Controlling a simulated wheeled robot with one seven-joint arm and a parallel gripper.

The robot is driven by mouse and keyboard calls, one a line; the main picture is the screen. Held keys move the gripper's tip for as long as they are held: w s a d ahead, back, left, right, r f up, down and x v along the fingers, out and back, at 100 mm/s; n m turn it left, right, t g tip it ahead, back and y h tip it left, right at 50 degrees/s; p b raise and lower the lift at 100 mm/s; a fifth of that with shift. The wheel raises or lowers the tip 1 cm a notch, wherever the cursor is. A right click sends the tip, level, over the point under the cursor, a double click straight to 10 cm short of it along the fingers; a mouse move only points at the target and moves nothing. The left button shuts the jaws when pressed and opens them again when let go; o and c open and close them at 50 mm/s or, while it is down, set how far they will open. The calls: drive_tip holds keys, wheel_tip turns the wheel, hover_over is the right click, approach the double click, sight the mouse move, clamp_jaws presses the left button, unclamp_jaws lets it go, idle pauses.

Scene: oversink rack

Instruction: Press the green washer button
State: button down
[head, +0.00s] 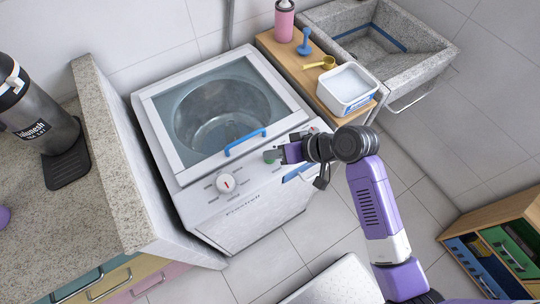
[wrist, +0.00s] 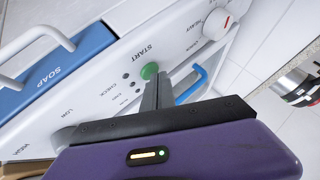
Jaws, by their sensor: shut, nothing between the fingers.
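The white washer (head: 250,215) stands in the middle of the head view with its glass lid down. The green button (head: 270,156) is on its front panel, right of the dial. In the wrist view the green button (wrist: 149,71) sits beside the word START. My gripper (head: 284,154) is shut and empty, with its tips close to the button. In the wrist view the fingertips of my gripper (wrist: 155,82) overlap the button's lower edge. I cannot tell whether they touch it.
A white dial (head: 227,182) and a blue lid handle (head: 246,142) are near the button. A blue soap drawer (wrist: 58,65) is on the same panel. A stone counter (head: 95,150) stands left of the washer. A wooden shelf (head: 285,65) with a white tub (head: 347,88) is behind right.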

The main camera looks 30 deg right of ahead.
idle(0.4)
drive_tip(key=shift+r+p, duration=0.5)
drive_tip(key=shift+p, duration=0.25)
wheel_tip(320, 180, up, 6)
drive_tip(key=p, duration=0.6)
idle(0.6)
